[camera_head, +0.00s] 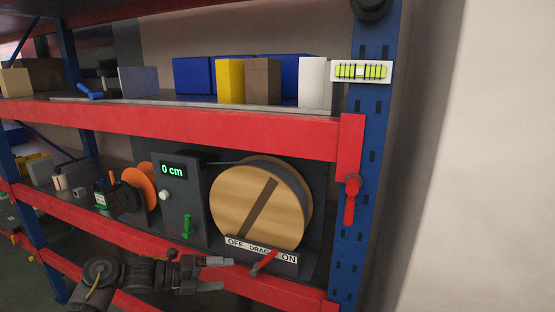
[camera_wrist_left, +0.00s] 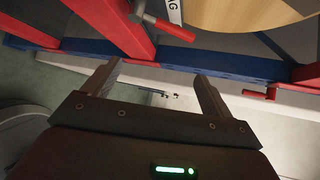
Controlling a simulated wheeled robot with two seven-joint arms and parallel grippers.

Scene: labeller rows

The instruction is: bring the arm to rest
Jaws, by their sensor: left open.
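My left gripper (camera_head: 221,274) is open in the head view, just below and left of the spool machine, in front of the lower red shelf beam. Nothing shows between its fingers. In the left wrist view its two fingers (camera_wrist_left: 155,74) stand apart with an empty gap. The left arm (camera_head: 125,274) comes in from the lower left. My right gripper is out of view.
The wooden disc (camera_head: 245,202) is close above the gripper. A red-handled lever (camera_head: 263,262) sits at the OFF/DRAG/ON label, also in the wrist view (camera_wrist_left: 168,27). A display (camera_head: 173,170) reads 0 cm. A blue post (camera_head: 360,230) stands right.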

